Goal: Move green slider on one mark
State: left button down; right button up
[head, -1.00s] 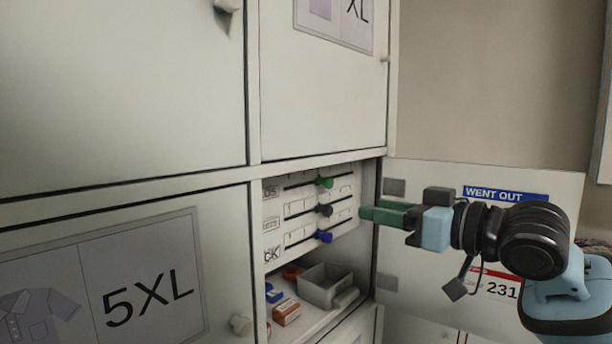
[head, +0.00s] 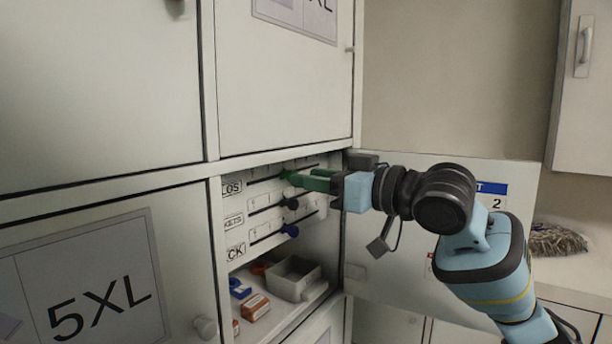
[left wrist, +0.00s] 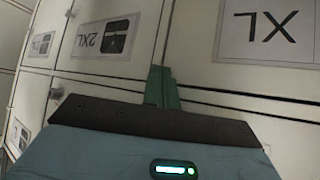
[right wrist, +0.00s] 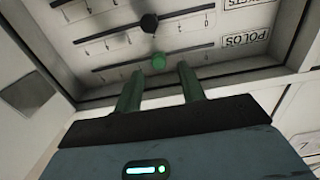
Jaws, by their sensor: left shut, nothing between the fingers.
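The green slider (head: 286,174) is a small round knob on the top slot of the white panel inside the open locker, the row labelled POLOS. It also shows in the right wrist view (right wrist: 158,62), just beyond and between the two fingertips. My right gripper (head: 300,180) has its green fingers pointing at the knob. In the right wrist view (right wrist: 157,82) the fingers are apart with a gap between them and do not grip the knob. My left gripper (left wrist: 161,75) is shut and empty in front of closed locker doors; it is outside the head view.
A black slider (head: 291,203) and a blue slider (head: 290,230) sit on the lower slots. Below them a grey bin (head: 292,279) and small orange and blue boxes lie on the shelf. The open locker door (head: 385,262) stands right of the opening, beneath my right arm.

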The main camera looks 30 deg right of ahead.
jog(key=shift+x, duration=1.35)
jog(key=shift+c, duration=0.3)
grip_shut()
